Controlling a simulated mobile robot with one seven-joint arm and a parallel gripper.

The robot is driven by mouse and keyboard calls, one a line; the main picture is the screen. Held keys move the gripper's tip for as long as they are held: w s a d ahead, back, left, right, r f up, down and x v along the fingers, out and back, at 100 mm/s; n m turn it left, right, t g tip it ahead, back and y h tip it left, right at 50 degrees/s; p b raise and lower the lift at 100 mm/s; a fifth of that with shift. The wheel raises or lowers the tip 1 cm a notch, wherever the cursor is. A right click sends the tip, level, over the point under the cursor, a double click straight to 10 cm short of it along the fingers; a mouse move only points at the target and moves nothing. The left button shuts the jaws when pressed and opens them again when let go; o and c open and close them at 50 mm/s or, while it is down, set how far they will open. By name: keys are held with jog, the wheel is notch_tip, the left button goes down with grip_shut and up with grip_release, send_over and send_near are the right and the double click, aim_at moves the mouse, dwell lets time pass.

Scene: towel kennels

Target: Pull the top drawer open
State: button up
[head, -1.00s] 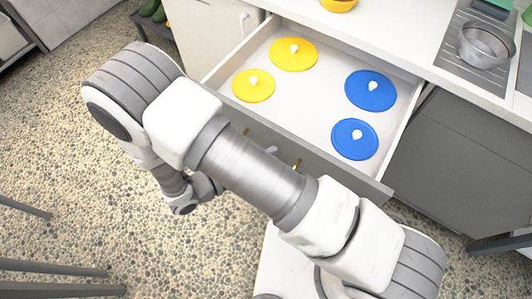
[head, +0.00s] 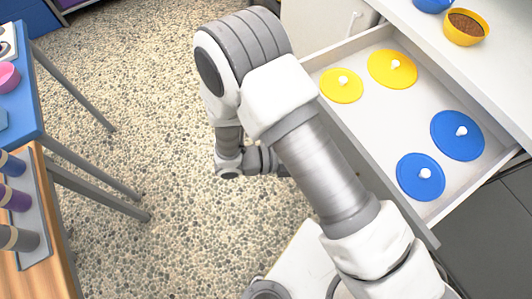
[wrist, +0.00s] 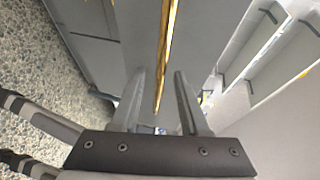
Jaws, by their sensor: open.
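The top drawer (head: 385,122) stands pulled far out of the white counter in the head view. Two yellow lids (head: 392,69) and two blue lids (head: 457,135) with white knobs lie in it. In the wrist view my gripper (wrist: 159,76) is open and empty, its two fingers apart. A long brass bar handle (wrist: 167,45) on a grey front runs lengthwise in line with the gap between the fingers. I cannot tell whether it touches them or which drawer it belongs to. In the head view my arm covers part of the drawer front, and the gripper does not show.
The counter top (head: 440,45) carries a yellow bowl of brown food (head: 466,27) and a blue bowl (head: 433,4). A blue table (head: 22,100) and a wooden table with several rolls stand at left. Pebbled floor (head: 130,60) is clear between the tables and my arm.

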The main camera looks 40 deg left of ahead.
jog(key=v, duration=1.5)
jog(key=shift+s+a+r, duration=0.25)
jog(key=w+d+r+m+g+y+p, duration=0.2)
jog(key=w+d+r+m+g, duration=0.3)
jog(key=w+d+r+m, duration=0.4)
jog(key=w+d+r+m+g+y+p, duration=0.15)
jog(key=w+d+r+m+g, duration=0.35)
jog(key=r+m, duration=0.7)
jog(key=s+d+r+m+t+y+p, duration=0.2)
jog(key=d+r+m+y, duration=0.2)
jog(key=d+r+m, duration=0.3)
jog(key=s+d+r+m+t+y+p, duration=0.2)
jog(key=d+r+m+y, duration=0.2)
jog(key=d+r+m, duration=0.4)
jog(key=d+m, duration=0.4)
jog(key=m, duration=0.5)
jog(key=shift+m, duration=0.4)
